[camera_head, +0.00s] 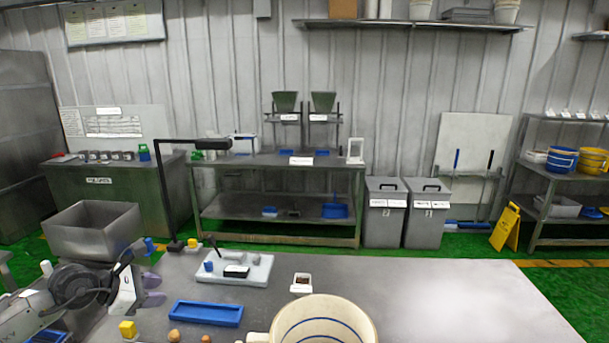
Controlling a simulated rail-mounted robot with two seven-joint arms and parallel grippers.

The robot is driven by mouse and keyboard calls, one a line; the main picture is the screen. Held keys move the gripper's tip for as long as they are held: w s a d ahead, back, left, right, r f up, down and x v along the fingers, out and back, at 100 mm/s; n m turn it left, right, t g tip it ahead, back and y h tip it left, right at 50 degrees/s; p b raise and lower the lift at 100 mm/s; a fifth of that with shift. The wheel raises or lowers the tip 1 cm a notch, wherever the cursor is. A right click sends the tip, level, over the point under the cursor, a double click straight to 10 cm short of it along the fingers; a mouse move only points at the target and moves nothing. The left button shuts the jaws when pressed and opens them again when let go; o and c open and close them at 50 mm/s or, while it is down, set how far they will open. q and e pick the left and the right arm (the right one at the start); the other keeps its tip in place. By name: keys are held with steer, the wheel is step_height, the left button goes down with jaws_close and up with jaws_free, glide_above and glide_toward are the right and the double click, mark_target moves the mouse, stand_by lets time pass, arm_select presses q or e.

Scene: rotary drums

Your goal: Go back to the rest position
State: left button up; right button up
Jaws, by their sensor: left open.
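My left gripper (158,290) is at the lower left, over the left part of the grey work table (440,292). Its two grey-purple fingers stand apart, with nothing visible between them. Its white hand and black wrist come in from the left edge. The gripper is left of and above the blue tray (205,313) in the picture, not visibly touching it. My right gripper is not in view.
A cream vessel with blue rings (345,309), a small white cup (301,285), a white tray of tools (252,275) and a yellow block (127,328) are on the table. A black stand (163,190) rises behind. The table's right side is clear.

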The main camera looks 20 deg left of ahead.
arm_select(q)
steer(key=s+d+r+n+t+y, duration=0.1)
steer(key=d+r+n+t+y, duration=0.15)
steer(key=r+n+t, duration=0.7)
steer(key=d+r+n+t+y, duration=0.25)
steer(key=r+n+t, duration=0.35)
steer(key=r+n, duration=0.65)
steer(key=s+d+f+n+g+y, duration=0.1)
steer(key=s+d+f+n+g, duration=0.4)
steer(key=f, duration=0.5)
steer(key=s+d+f+n+g, duration=0.3)
steer(key=d+f+n+g, duration=0.15)
steer(key=f+n, duration=0.4)
steer(key=s+d+f+n+g+y, duration=0.1)
steer(key=s+d+f+n+g, duration=0.35)
steer(key=f, duration=0.65)
steer(key=s+d+f+n+g+h, duration=0.15)
steer(key=s+d+f+g, duration=0.25)
steer(key=s+f, duration=0.75)
steer(key=s+d+f+n+g+h, duration=0.1)
steer(key=s+d+f+n+g, duration=0.2)
steer(key=s+f, duration=0.85)
step_height(320, 180, up, 35)
steer(key=m+p, duration=0.1)
steer(key=p, duration=3.2)
steer(key=shift+s, duration=0.15)
